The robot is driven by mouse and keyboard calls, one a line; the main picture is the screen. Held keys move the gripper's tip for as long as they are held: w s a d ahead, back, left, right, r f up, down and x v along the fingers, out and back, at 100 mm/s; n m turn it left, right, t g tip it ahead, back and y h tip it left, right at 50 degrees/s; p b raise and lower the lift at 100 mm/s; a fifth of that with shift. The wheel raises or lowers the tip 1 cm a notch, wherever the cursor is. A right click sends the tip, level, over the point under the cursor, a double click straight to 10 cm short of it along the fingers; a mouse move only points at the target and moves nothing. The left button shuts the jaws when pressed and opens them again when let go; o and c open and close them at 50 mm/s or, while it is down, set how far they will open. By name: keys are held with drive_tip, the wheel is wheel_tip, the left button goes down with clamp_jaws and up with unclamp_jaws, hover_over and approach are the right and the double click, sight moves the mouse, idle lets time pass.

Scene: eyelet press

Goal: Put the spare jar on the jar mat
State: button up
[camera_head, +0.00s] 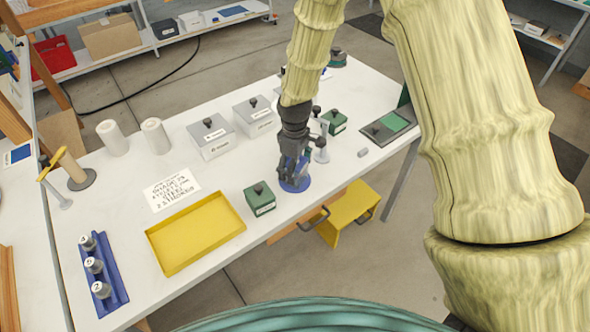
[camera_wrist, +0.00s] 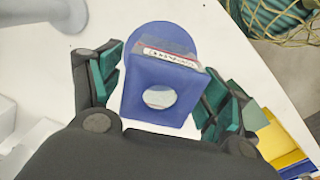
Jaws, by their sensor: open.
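My gripper (camera_head: 292,178) is open, low over the white table, in the middle of the head view. In the wrist view its green-padded fingers (camera_wrist: 162,92) stand on either side of a blue block-like piece (camera_wrist: 143,112) with a pale round spot and a small printed label. A blue round disc (camera_wrist: 158,36) lies behind that piece; a blue disc (camera_head: 300,186) also shows under my gripper in the head view. I cannot tell whether the fingers touch the piece. No thing is clearly recognisable as the spare jar or the jar mat.
A yellow tray (camera_head: 196,232), a green knobbed box (camera_head: 260,199) and white knobbed boxes (camera_head: 212,138) stand left of my gripper. A blue rack (camera_head: 115,278) holds grey cylinders. White cylinders (camera_head: 113,138) stand behind. A yellow stool (camera_head: 350,210) is beside the table's front edge.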

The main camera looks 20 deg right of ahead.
drive_tip(key=shift+r+b, duration=1.5)
drive_tip(key=shift+r, duration=3.85)
